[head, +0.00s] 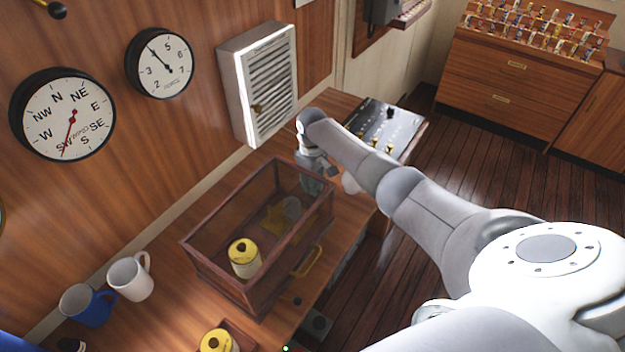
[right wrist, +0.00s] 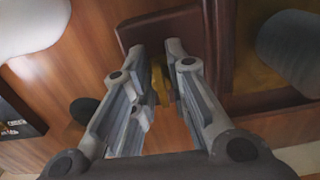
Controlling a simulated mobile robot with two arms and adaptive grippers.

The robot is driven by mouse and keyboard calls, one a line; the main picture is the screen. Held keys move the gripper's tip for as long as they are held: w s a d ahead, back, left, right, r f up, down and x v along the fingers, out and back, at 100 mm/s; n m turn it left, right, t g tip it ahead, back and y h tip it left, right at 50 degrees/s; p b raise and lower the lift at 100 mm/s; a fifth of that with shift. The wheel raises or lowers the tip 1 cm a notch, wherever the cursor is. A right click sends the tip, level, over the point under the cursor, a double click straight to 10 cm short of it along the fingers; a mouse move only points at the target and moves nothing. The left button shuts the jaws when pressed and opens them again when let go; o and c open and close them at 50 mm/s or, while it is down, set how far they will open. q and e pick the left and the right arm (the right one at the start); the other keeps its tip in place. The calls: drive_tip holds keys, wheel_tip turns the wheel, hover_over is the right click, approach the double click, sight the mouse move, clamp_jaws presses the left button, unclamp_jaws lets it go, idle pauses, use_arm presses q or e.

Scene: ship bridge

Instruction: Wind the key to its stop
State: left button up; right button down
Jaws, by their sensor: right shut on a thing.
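My right gripper (head: 322,176) reaches down at the far right end of the glass case, and its fingertips are hard to make out in the head view. In the right wrist view its two fingers (right wrist: 160,62) are close together on a small brass-coloured piece, the key (right wrist: 161,84), which shows only partly between them. A dark reddish-brown wooden block (right wrist: 160,32) lies just beyond the fingertips. In the head view I cannot make out the key. My left gripper is not in view.
The wood-framed glass case (head: 222,283) stands on the counter, with a yellow-topped canister (head: 244,258) inside. A blue mug (head: 88,305) and a white mug (head: 131,277) stand to its left. A black control panel (head: 385,125) lies beyond my right arm. A louvred white box (head: 262,85) hangs on the wall.

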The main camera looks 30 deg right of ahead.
drive_tip(key=shift+w+r+m, duration=0.1)
drive_tip(key=shift+m, duration=0.4)
drive_tip(key=c, duration=1.5)
unclamp_jaws()
wheel_tip(320, 180, up, 12)
drive_tip(key=shift+f, duration=0.1)
drive_tip(key=shift+c, duration=0.5)
